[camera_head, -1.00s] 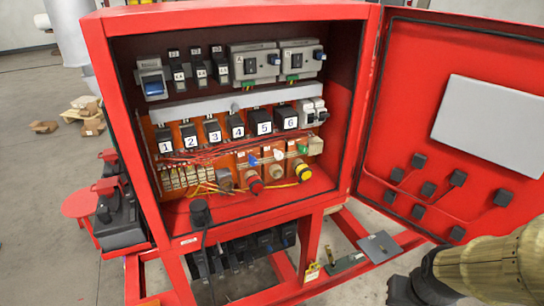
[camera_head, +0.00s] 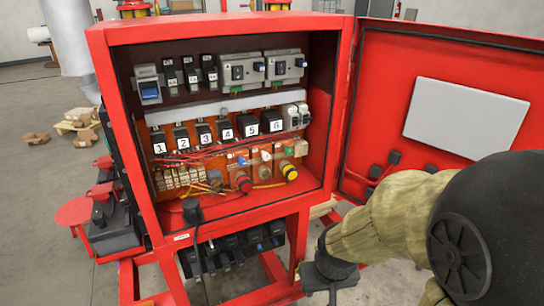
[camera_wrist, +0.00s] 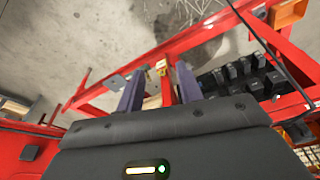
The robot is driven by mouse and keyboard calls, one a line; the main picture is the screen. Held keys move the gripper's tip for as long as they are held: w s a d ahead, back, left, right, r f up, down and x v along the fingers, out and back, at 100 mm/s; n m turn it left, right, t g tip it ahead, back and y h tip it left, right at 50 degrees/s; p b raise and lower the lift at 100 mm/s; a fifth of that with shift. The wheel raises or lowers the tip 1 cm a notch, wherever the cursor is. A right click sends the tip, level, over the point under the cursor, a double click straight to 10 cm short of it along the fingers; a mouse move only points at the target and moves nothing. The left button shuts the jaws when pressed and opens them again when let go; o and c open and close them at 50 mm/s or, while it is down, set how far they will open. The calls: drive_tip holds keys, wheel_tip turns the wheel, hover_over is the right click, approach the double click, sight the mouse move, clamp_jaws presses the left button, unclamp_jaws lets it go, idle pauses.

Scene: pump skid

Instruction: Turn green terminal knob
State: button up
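The green terminal knob (camera_head: 289,151) is a small green piece at the right end of the lower row inside the open red cabinet (camera_head: 125,120). A white knob (camera_head: 265,156) and a blue knob (camera_head: 241,161) sit to its left. My gripper (camera_head: 330,282) is outside the cabinet, below and to the right of the knob. The wrist view shows its two fingers (camera_wrist: 160,72) apart with nothing held between them. The green knob cannot be made out in the wrist view.
The red door (camera_head: 385,90) stands open on the right, behind my arm. A black plug with a cable (camera_head: 193,212) stands at the cabinet's front left. Red frame rails (camera_wrist: 90,98) lie below my gripper.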

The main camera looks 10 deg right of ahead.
drive_tip(key=shift+a, duration=0.15)
drive_tip(key=shift+o, duration=0.8)
drive_tip(key=w+d+r+n+t+b, duration=0.15)
drive_tip(key=w+t, duration=0.25)
drive_tip(key=w, duration=0.5)
drive_tip(key=w+d+n+t+b, duration=0.15)
drive_tip(key=w+t, duration=0.25)
drive_tip(key=w, duration=0.4)
drive_tip(key=w+d+r+n+t+y+b, duration=0.1)
drive_tip(key=w+r+n+t+y+b, duration=0.1)
drive_tip(key=w+r+t+y, duration=0.3)
wheel_tip(320, 180, up, 3)
drive_tip(key=shift+w+d+r+t+b, duration=0.15)
drive_tip(key=shift+w+d+t+b, duration=0.35)
drive_tip(key=shift+w+t, duration=0.35)
drive_tip(key=shift+a, duration=0.1)
